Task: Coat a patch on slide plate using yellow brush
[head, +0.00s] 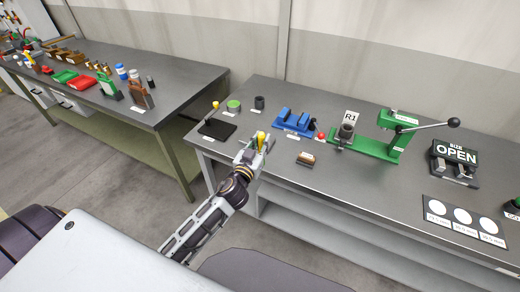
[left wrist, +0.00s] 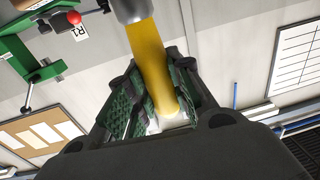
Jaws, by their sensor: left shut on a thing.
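My left gripper (head: 259,143) is shut on the yellow brush (head: 261,136) and holds it near the front left edge of the right bench. In the left wrist view the yellow handle (left wrist: 152,65) lies between the green-padded fingers (left wrist: 150,100), with a grey collar at its far end. The bristles cannot be made out. A flat dark plate (head: 217,129), which looks like the slide plate, lies left of the gripper, apart from it. No coated patch can be made out on it. My right gripper is not in view.
Behind the gripper stand a green-topped tin (head: 233,105) and a dark cup (head: 259,101). A thin yellow-topped post (head: 214,107) rises by the plate. To the right are a blue vise (head: 293,123), a small brown-topped block (head: 307,158) and a green press (head: 390,137).

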